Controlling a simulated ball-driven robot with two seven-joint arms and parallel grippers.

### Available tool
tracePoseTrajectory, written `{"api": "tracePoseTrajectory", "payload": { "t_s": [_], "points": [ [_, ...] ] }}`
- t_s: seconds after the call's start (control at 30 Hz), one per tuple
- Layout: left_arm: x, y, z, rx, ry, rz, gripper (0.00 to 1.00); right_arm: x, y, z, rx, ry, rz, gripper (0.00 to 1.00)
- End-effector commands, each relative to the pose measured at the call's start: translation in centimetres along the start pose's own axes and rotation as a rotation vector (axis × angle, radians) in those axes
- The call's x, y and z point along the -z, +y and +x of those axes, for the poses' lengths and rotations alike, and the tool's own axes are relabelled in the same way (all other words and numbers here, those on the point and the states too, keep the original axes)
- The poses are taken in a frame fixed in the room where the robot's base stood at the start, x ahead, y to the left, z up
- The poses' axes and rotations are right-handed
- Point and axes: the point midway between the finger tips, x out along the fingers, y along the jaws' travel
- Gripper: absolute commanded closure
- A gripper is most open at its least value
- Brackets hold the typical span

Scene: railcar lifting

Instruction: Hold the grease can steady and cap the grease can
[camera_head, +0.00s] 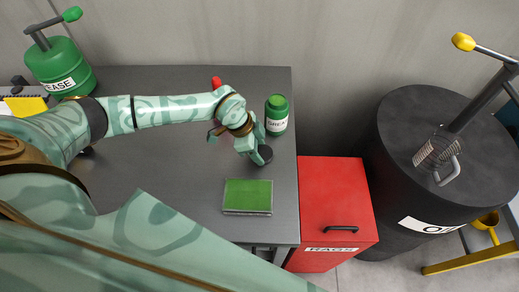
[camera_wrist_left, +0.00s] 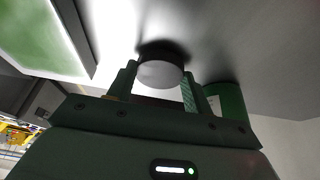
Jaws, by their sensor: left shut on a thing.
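The grease can (camera_head: 277,115) is small and green with a white label, and stands upright on the grey table near its right edge. It also shows in the left wrist view (camera_wrist_left: 229,101), just right of my fingers. My left gripper (camera_head: 257,152) is in front of the can and apart from it. It is shut on a round dark cap (camera_head: 264,151), which shows as a pale disc between the fingers in the left wrist view (camera_wrist_left: 160,74). The cap is close to the tabletop; I cannot tell if it touches. My right gripper is in neither view.
A green pad (camera_head: 247,195) lies on the table (camera_head: 160,190) in front of the gripper. A red object (camera_head: 216,83) is behind my arm. A larger grease pump (camera_head: 59,66) stands back left. A red rags bin (camera_head: 335,205) and a black oil drum (camera_head: 425,180) stand right of the table.

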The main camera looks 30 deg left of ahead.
Motion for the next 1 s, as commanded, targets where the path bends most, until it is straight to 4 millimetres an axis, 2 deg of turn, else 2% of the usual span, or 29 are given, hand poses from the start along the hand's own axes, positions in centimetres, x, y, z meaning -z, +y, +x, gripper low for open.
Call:
{"api": "tracePoseTrajectory", "payload": {
  "t_s": [0.23, 0.53, 0.8, 1.0],
  "points": [
    [1.3, -0.1, -2.9, 0.003, 0.003, 0.002, 0.74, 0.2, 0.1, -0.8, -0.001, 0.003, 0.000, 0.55],
    [3.5, 5.0, -8.2, 0.001, 0.003, 0.004, 0.74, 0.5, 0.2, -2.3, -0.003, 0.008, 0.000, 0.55],
    [4.5, 10.6, -10.2, -0.002, 0.002, 0.002, 0.74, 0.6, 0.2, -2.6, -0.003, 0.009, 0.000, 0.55],
    [5.0, 12.9, -11.2, -0.001, 0.001, 0.001, 0.74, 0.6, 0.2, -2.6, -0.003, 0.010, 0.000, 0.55]
  ]
}}
